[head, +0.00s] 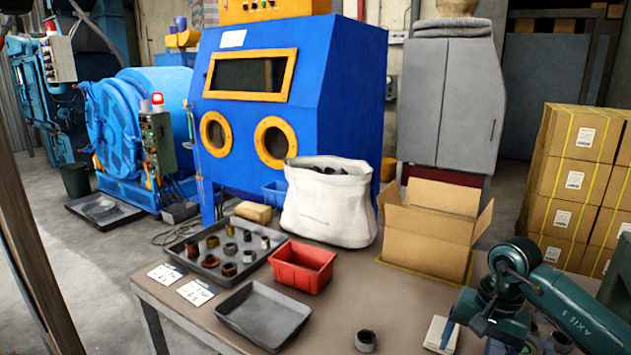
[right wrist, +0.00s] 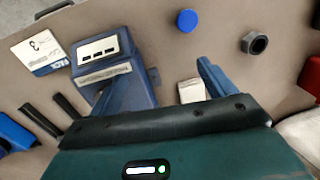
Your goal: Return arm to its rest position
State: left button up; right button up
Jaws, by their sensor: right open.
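My right arm (head: 575,305), teal and dark, reaches in from the right edge over the front right of the table (head: 330,300). Its gripper (head: 468,328) is low above the tabletop, beside a small white block (head: 440,334). In the right wrist view the gripper (right wrist: 158,85) has two blue fingers apart, with no object clearly held between them. A blue device with a pale label (right wrist: 103,58) lies beyond the left finger. The white block (right wrist: 192,91) shows near the right finger. My left gripper is not in view.
A dark ring (head: 366,341) stands near the front edge. A red bin (head: 301,268), grey tray (head: 263,316), tray of parts (head: 200,277), white sack (head: 328,210) and open carton (head: 425,245) occupy the table. A blue disc (right wrist: 187,21) lies ahead in the wrist view.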

jog(key=s+a+f+m+y, duration=0.25)
jog(key=a+y, duration=0.25)
jog(key=a, duration=0.5)
jog(key=s+a+r+m+t+y+p, duration=0.2)
jog(key=a+r+m+t+y, duration=0.15)
jog(key=a+m+y, duration=0.45)
jog(key=s+a+r+m+t+y+p, duration=0.1)
jog(key=s+a+r+m+t+y, duration=0.2)
jog(key=a+m, duration=0.55)
jog(key=d+f+m+t+h+p, duration=0.15)
jog(key=d+m+t+h, duration=0.3)
jog(key=m, duration=0.95)
jog(key=d+f+m+t+h, duration=0.3)
jog(key=d+m+t+h, duration=0.15)
jog(key=m, duration=1.05)
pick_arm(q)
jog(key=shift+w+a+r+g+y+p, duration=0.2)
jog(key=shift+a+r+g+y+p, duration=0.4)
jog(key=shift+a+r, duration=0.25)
pick_arm(e)
jog(key=s+d+f+m+g+h, duration=0.4)
jog(key=s+f+m, duration=0.6)
jog(key=m, duration=0.4)
jog(key=shift+s+f+g+h, duration=0.15)
jog(key=shift+f+g+h, duration=0.35)
jog(key=shift+f, duration=0.3)
